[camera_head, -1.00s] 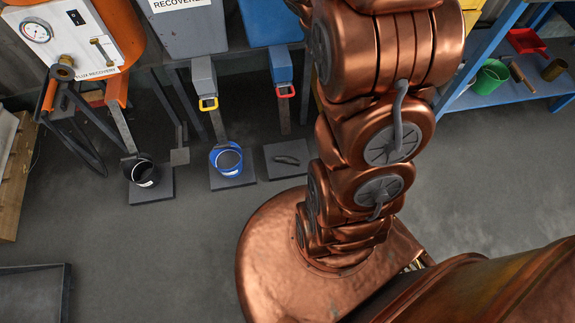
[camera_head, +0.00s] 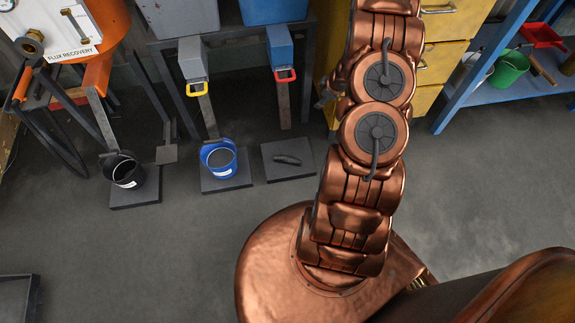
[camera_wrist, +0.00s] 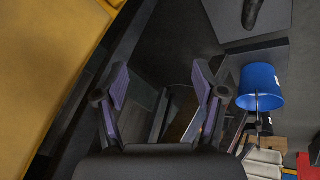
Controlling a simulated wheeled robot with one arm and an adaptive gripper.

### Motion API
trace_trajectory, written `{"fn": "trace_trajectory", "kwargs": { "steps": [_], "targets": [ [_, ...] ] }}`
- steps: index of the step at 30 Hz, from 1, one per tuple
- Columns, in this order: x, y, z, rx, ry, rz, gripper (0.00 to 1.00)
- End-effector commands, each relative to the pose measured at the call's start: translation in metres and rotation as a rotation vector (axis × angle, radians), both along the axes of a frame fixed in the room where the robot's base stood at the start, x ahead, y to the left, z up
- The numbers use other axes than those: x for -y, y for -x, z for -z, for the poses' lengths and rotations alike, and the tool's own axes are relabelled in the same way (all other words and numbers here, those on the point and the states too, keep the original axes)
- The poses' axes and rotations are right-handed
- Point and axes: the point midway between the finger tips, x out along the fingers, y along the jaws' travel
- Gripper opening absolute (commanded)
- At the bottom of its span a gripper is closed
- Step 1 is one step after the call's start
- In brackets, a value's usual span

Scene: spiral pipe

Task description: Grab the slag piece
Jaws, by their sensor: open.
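The slag piece (camera_head: 287,159) is a small dark elongated lump lying on a grey square plate (camera_head: 302,172) on the floor, right of the blue bucket. In the wrist view, a dark elongated lump that looks like it (camera_wrist: 252,14) is cut off at the top edge, upper right of my fingers. My gripper (camera_wrist: 160,80) is open with nothing between its two fingers, apart from the slag piece. In the head view, only a dark part of what looks like my gripper (camera_head: 328,95) shows left of my arm, above and right of the slag piece.
A blue bucket (camera_head: 218,160) and a black bucket (camera_head: 124,170) stand on plates to the left. Chutes with yellow and red-rimmed ends hang above. Yellow drawers (camera_head: 440,60) and a blue shelf (camera_head: 515,90) stand at the right. The floor in front is clear.

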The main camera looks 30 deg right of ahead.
Motion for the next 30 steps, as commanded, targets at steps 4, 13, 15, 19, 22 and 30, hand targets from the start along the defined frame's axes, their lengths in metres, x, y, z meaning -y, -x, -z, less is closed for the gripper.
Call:
{"fn": "trace_trajectory", "kwargs": {
  "steps": [4,13,15,19,22,30],
  "targets": [
    [-0.014,0.016,0.077,0.023,-0.103,-0.067,0.7],
    [-0.068,0.057,0.189,0.094,-0.348,-0.199,0.7],
    [-0.078,0.065,0.203,0.109,-0.389,-0.22,0.7],
    [-0.094,0.076,0.22,0.129,-0.451,-0.245,0.7],
    [-0.1,0.079,0.225,0.135,-0.471,-0.257,0.7],
    [-0.113,0.068,0.241,0.138,-0.478,-0.26,0.7]
  ]
}}
